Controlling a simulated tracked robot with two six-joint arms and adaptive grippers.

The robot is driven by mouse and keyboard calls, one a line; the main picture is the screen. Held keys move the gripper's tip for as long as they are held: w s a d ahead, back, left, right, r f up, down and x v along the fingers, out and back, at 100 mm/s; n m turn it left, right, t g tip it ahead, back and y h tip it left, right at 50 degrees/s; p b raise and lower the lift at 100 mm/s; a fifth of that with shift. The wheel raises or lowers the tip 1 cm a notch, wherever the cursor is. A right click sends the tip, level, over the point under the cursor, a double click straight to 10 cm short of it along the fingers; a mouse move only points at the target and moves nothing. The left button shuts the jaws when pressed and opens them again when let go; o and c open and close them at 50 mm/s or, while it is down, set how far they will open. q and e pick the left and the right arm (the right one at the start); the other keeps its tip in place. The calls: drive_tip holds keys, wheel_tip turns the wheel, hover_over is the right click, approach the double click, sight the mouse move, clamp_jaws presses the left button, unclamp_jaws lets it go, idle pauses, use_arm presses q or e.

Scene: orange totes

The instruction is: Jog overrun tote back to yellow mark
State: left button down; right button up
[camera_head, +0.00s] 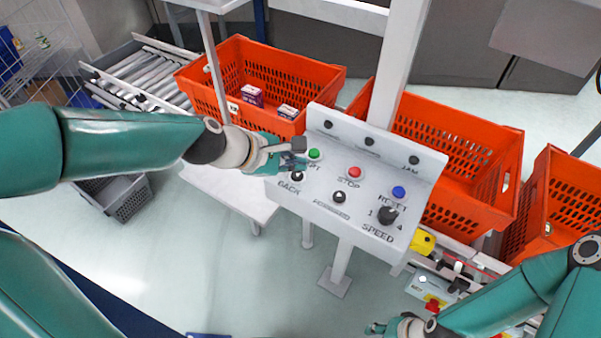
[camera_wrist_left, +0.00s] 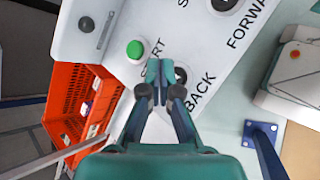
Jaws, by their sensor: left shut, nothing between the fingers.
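A white control panel (camera_head: 330,185) stands in front of me, with a green START button (camera_head: 314,155), red STOP button (camera_head: 354,172), blue RESET button (camera_head: 398,192) and black BACK button (camera_head: 297,176). My left gripper (camera_head: 300,152) is shut and empty at the panel's left side. In the left wrist view its fingertips (camera_wrist_left: 160,72) lie between the green START button (camera_wrist_left: 135,49) and the partly covered BACK button (camera_wrist_left: 180,75); contact cannot be told. Orange totes stand behind: left (camera_head: 335,75), middle (camera_head: 512,150) and right (camera_head: 548,165). My right gripper (camera_head: 376,328) is at the bottom edge, its jaws unclear. I cannot make out a yellow mark.
The left tote holds small boxes (camera_head: 252,96). A roller conveyor (camera_head: 150,72) lies at the upper left. A white post (camera_head: 400,60) rises behind the panel. A speed knob (camera_head: 387,215) sits at the panel's lower right. A grey crate (camera_head: 130,203) rests on the floor below my left arm.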

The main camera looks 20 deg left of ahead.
sight(295, 176)
use_arm(q)
drive_tip(key=shift+f, duration=0.15)
idle(0.6)
drive_tip(key=shift+s+f+b, duration=0.1)
drive_tip(key=shift+f+b, duration=0.15)
drive_tip(key=shift+b, duration=0.1)
drive_tip(key=shift+f+b, duration=0.45)
idle(0.6)
drive_tip(key=shift+r, duration=0.1)
drive_tip(key=shift+r+p, duration=0.8)
drive_tip(key=shift+p, duration=0.1)
drive_tip(key=shift+r, duration=0.1)
wheel_tip(295, 176, up, 5)
drive_tip(key=p, duration=0.5)
